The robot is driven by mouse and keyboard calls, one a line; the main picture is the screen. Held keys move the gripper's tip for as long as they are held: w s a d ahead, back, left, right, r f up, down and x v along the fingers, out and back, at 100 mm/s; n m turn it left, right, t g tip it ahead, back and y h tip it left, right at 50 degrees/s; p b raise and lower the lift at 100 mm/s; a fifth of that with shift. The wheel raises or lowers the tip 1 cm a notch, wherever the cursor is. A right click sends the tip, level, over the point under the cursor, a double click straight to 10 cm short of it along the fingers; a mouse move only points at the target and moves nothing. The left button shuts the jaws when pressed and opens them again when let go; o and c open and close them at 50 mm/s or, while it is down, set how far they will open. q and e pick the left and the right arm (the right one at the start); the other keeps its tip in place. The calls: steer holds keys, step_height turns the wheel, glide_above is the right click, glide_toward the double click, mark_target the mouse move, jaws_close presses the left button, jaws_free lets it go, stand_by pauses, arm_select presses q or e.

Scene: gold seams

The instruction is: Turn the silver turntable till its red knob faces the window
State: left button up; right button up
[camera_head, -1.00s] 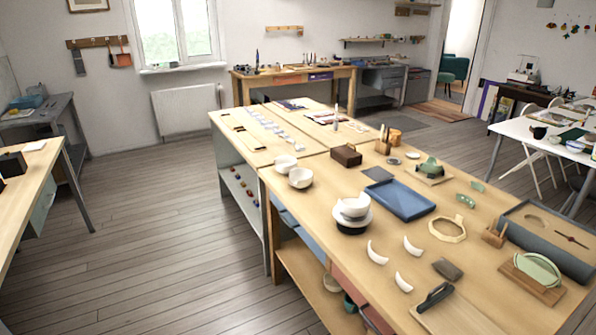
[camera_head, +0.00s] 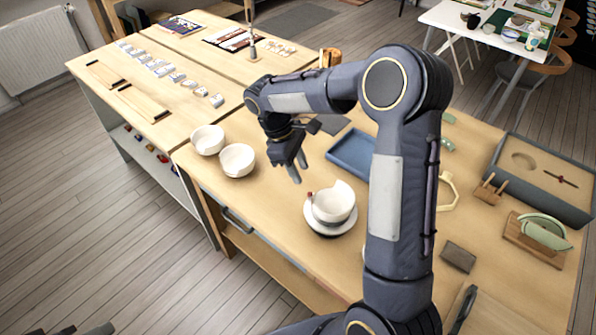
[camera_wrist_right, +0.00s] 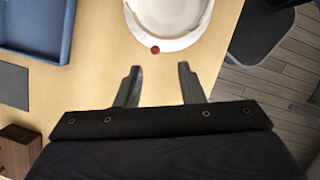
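The turntable (camera_head: 332,231) stands on the wooden bench with a white, broken-rimmed bowl (camera_head: 334,206) on it. Its red knob (camera_head: 310,195) is at the turntable's upper-left side in the head view. The right wrist view shows the knob (camera_wrist_right: 155,49) at the near edge of the turntable (camera_wrist_right: 185,41). My right gripper (camera_head: 299,172) is open and empty, above the bench up-left of the knob. In the wrist view the knob is just beyond the gap between the fingertips (camera_wrist_right: 160,69), apart from both. Dark parts at the head view's bottom-left edge may be my left gripper; its state is unclear.
Two white bowls (camera_head: 236,160) stand left of my right gripper. A blue tray (camera_head: 350,154) lies behind the turntable, partly hidden by my right arm. A wooden block (camera_wrist_right: 18,146) shows in the wrist view. A radiator (camera_head: 35,50) is at upper left; the window is out of view.

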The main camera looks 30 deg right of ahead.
mark_target(309, 193)
steer(key=x, duration=0.5)
steer(key=w+p+x, duration=0.1)
steer(key=x, duration=0.2)
steer(key=shift+f, duration=0.3)
jaws_close()
